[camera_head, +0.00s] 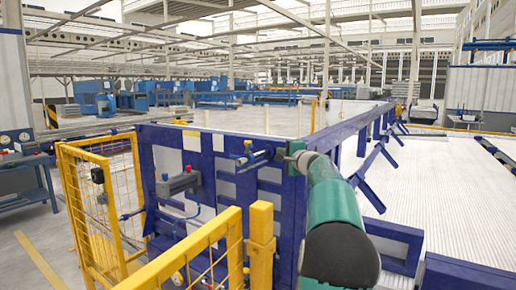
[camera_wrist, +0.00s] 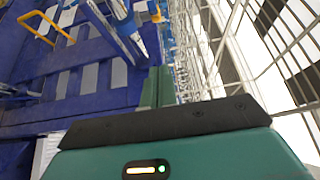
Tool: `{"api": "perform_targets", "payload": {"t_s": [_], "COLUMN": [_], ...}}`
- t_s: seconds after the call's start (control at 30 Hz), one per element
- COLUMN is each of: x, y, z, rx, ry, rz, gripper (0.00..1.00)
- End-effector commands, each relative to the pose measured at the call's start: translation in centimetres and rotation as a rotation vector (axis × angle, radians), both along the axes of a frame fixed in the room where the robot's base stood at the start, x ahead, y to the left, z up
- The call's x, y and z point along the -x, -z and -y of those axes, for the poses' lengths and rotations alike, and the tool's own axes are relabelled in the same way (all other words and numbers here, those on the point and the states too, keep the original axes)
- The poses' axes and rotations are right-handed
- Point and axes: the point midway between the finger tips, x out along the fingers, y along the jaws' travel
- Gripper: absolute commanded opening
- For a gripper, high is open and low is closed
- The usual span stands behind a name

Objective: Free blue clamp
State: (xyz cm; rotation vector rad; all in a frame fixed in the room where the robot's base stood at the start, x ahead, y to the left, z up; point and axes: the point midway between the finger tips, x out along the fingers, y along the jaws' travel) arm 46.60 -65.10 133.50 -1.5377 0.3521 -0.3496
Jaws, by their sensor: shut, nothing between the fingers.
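A small blue clamp-like part (camera_head: 248,155) with a rod sticks out from the top of the dark blue frame (camera_head: 221,140) in the head view. I cannot tell for sure that it is the clamp. My teal arm reaches up from the lower right, and its end lies just right of this part, at the frame's corner. In the wrist view my gripper (camera_wrist: 154,88) has its green fingers together and nothing between them. A blue and white fitting (camera_wrist: 122,12) shows beyond the fingertips, apart from them. The contact side of the clamp is not clear.
A yellow mesh fence (camera_head: 100,205) and a yellow post (camera_head: 261,245) stand in front of the frame. A grey box with a red knob (camera_head: 178,184) is mounted on the frame. A wide bed of pale pipes (camera_head: 440,180) lies to the right.

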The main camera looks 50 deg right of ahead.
Motion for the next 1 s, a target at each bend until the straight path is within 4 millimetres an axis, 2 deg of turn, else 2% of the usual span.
{"api": "perform_targets", "payload": {"t_s": [0.5, 0.6, 0.9, 1.0], "x": [-6.3, -6.9, -8.8, -9.5], "y": [0.0, 0.0, 0.0, -0.1], "z": [2.9, 3.5, 4.2, 3.1], "rx": [0.004, 0.002, 0.004, 0.002], "ry": [-0.003, -0.001, -0.001, -0.003], "rz": [-0.002, 0.0, -0.001, -0.001], "gripper": [0.0, 0.0, 0.0, 0.0]}}
